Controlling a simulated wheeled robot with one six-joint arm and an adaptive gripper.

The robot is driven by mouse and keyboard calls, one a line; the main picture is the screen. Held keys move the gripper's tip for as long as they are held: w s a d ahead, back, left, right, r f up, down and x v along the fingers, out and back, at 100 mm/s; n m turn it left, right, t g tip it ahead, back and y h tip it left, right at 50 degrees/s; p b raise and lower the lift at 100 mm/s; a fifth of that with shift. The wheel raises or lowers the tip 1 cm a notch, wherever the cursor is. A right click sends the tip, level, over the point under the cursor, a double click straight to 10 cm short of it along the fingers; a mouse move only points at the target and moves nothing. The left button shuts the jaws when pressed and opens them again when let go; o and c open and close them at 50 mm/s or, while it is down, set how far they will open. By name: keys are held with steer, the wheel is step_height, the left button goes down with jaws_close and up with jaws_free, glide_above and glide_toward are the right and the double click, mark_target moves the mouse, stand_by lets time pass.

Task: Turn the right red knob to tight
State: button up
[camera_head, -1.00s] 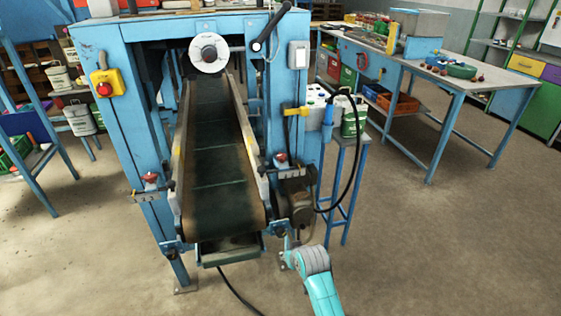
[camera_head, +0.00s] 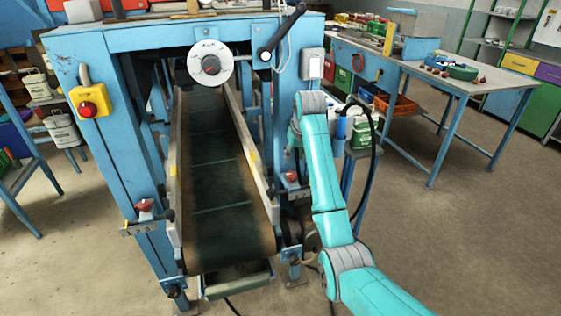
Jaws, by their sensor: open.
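The right red knob (camera_head: 291,177) sits on a small bracket at the right side of the conveyor, on the blue machine frame. The left red knob (camera_head: 145,205) sits on a matching bracket at the left side. My teal arm rises from the lower right, and its upper end stands just right of the right knob, in front of the machine's right post. No gripper fingers show; they seem hidden behind my arm. I cannot tell whether anything touches the knob.
The dark conveyor belt (camera_head: 212,190) slopes between metal side rails. A white dial (camera_head: 210,63) and a black crank handle (camera_head: 281,33) sit above. A black cable (camera_head: 372,160) hangs right of my arm. The floor at right is clear.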

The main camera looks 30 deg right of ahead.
mark_target(289, 170)
steer(key=x, duration=1)
steer(key=shift+w+d+f, duration=0.15)
steer(key=shift+w, duration=0.3)
jaws_close()
steer(key=shift+f, duration=0.1)
